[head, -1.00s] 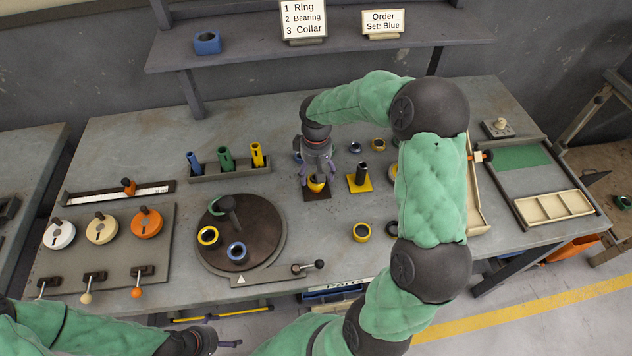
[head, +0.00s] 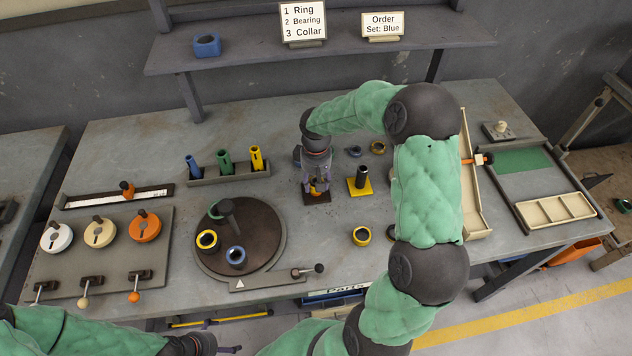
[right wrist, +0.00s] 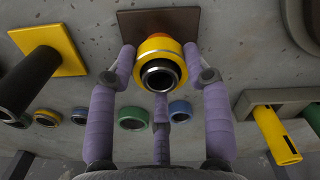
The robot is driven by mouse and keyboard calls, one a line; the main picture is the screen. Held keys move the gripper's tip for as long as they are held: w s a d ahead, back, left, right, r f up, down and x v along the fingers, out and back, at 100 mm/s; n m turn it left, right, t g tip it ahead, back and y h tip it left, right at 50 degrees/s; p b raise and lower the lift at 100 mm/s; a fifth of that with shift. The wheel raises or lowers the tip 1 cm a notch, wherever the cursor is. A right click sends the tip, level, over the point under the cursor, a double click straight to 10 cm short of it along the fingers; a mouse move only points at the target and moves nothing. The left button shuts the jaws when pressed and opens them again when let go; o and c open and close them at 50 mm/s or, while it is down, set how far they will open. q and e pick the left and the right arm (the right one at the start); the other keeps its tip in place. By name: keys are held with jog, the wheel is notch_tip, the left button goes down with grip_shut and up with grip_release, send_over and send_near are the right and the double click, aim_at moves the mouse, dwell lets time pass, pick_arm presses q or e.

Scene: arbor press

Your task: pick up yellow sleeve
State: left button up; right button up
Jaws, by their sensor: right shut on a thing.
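The yellow sleeve (right wrist: 158,62) is a short, thick ring with a dark-lined bore, at the dark square pad (right wrist: 160,22) in the right wrist view. My right gripper (right wrist: 159,66) has its purple fingers closed on it from the sides. In the head view my right gripper (head: 317,188) points down over the same pad (head: 318,198) and mostly hides the sleeve. I cannot tell whether the sleeve touches the pad. My left gripper (head: 232,349) is at the bottom edge, mostly cut off, with its opening unclear.
A rack (head: 232,172) holds blue, green and yellow tubes. A yellow plate with a black post (head: 361,181) stands just right of my right gripper. A dark turntable (head: 265,225) bears yellow and blue rings. Another yellow ring (head: 361,236) lies in front.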

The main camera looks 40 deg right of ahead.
jog(key=shift+r, duration=0.5)
notch_tip(320, 180, up, 2)
jog(key=shift+r+p, duration=0.1)
jog(key=shift+p, duration=0.3)
jog(key=s+a+r+p, duration=0.3)
jog(key=s+a+r, duration=0.1)
jog(key=r, duration=0.3)
jog(key=s+a+r+p, duration=0.4)
jog(key=s+a+r, duration=0.1)
jog(key=r, duration=0.3)
jog(key=shift+s, duration=0.85)
